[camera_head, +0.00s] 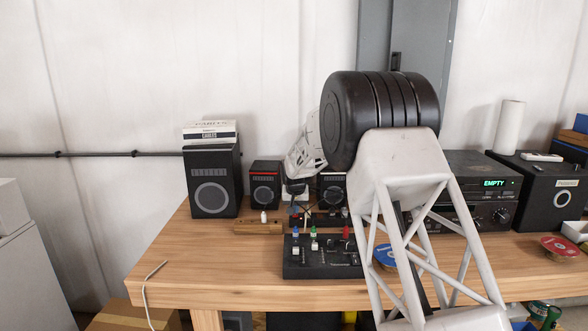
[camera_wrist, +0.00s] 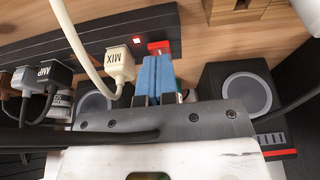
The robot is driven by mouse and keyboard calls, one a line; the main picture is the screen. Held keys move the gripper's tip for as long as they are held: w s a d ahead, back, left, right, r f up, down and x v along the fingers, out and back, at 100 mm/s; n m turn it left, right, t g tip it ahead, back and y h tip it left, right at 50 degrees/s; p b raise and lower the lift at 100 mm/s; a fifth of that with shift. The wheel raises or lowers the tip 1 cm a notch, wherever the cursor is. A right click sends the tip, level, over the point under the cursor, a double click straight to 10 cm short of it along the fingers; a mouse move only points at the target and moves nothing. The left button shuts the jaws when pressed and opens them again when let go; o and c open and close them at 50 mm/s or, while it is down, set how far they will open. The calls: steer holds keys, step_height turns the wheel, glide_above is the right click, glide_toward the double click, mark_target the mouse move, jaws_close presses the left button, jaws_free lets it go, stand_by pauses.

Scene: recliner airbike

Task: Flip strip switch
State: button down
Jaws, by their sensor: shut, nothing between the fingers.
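The black power strip (camera_wrist: 60,47) runs from the upper left of the wrist view, with a cream MIX plug (camera_wrist: 119,64) and a dark AMP plug (camera_wrist: 52,76) in it. A red switch (camera_wrist: 159,46) sits at its right end, beside a small lit square. My gripper (camera_wrist: 157,62) is shut and empty, its blue fingertips right at the red switch and partly covering it. I cannot tell whether they touch. In the head view, my gripper (camera_head: 296,188) is low over the back of the table, by the strip (camera_head: 325,219), which is partly hidden.
A black mixer (camera_head: 325,258) stands in front of the strip on the wooden table (camera_head: 210,265). Small speakers (camera_head: 266,187) flank my gripper, and a larger speaker (camera_head: 213,182) stands left. Cables hang close to the fingers in the wrist view. The table's front left is mostly clear.

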steer(key=shift+f, duration=0.75)
stand_by(0.7)
steer(key=shift+r, duration=3.5)
steer(key=shift+s+r, duration=0.1)
